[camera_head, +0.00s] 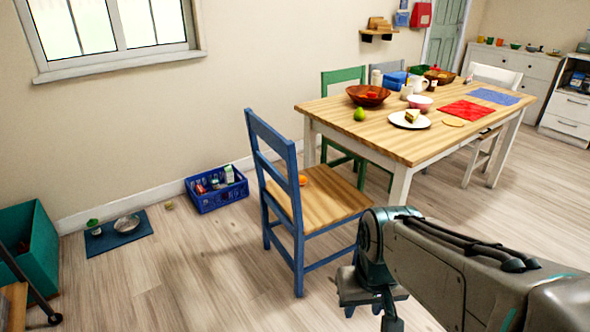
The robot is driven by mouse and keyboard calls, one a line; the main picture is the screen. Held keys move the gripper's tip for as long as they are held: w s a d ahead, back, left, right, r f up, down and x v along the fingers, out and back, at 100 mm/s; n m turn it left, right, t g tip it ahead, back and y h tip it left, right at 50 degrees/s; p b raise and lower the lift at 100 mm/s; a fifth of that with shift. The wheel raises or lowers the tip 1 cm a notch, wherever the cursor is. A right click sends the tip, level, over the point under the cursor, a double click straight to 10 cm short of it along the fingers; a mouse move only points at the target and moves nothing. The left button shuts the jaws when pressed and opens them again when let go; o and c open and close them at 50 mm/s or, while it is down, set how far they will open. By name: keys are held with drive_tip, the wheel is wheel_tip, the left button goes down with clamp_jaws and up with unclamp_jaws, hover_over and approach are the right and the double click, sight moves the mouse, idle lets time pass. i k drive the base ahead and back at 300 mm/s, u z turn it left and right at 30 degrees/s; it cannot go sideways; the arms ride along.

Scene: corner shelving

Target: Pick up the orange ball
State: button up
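A small orange ball (303,180) rests on the wooden seat of the blue chair (325,203), near the chair's backrest. The backrest posts stand close in front of it, and it shows just to the right of one. My gripper (369,305) is at the lower middle of the view, in front of and below the chair seat, well apart from the ball. It points downward, and its fingertips are partly cut off or unclear, so I cannot tell whether it is open or shut.
A wooden table (440,135) with bowls, a plate, a green fruit and mats stands behind the chair. A blue crate (218,196) and a blue mat (118,232) with a bowl lie by the wall. A teal box (40,250) is at left.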

sight(304, 179)
drive_tip(key=z, duration=0.7)
drive_tip(key=i, duration=1.7)
drive_tip(key=u, duration=0.75)
drive_tip(key=i, duration=0.6)
drive_tip(key=u, duration=0.6)
